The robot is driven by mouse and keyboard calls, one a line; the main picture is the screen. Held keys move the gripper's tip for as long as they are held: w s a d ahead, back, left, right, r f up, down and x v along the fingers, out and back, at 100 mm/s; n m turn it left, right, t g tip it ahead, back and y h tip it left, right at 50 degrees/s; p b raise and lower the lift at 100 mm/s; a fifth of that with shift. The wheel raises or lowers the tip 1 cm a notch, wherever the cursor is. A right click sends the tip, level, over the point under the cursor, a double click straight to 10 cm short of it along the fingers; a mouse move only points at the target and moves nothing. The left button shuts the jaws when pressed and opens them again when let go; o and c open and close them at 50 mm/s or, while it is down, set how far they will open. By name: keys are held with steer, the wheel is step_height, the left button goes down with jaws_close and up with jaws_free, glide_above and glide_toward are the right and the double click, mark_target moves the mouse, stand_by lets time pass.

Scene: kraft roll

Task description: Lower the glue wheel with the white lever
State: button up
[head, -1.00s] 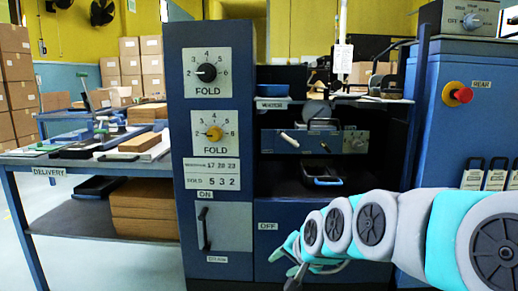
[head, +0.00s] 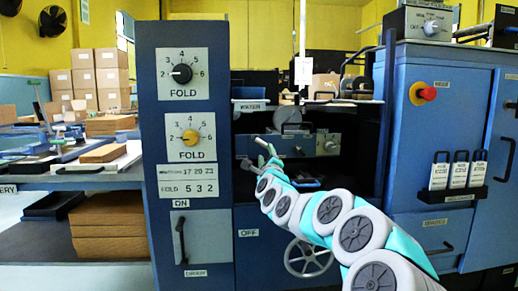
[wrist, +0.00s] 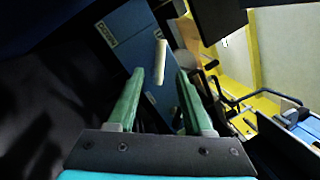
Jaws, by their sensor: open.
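The white lever (wrist: 160,62) shows in the wrist view as a pale rod on a blue panel, ahead of my gripper and in line with the gap between its fingers. My gripper (wrist: 159,88) is open, with two green fingers and nothing held. In the head view my gripper (head: 262,155) is in front of the blue unit (head: 325,144) in the machine's recess and covers its left part. I cannot clearly make out the lever there. A grey round part (head: 288,116), perhaps the glue wheel, shows above this unit.
The dial panel (head: 187,120) stands left of the recess. The blue cabinet (head: 440,190) with a red knob (head: 425,93) stands to the right. A handwheel (head: 308,257) is below my arm. A table with boards (head: 105,153) is at far left.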

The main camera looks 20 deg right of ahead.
mark_target(263, 145)
steer(key=shift+x, duration=3.1)
steer(key=shift+a, duration=0.1)
jaws_close()
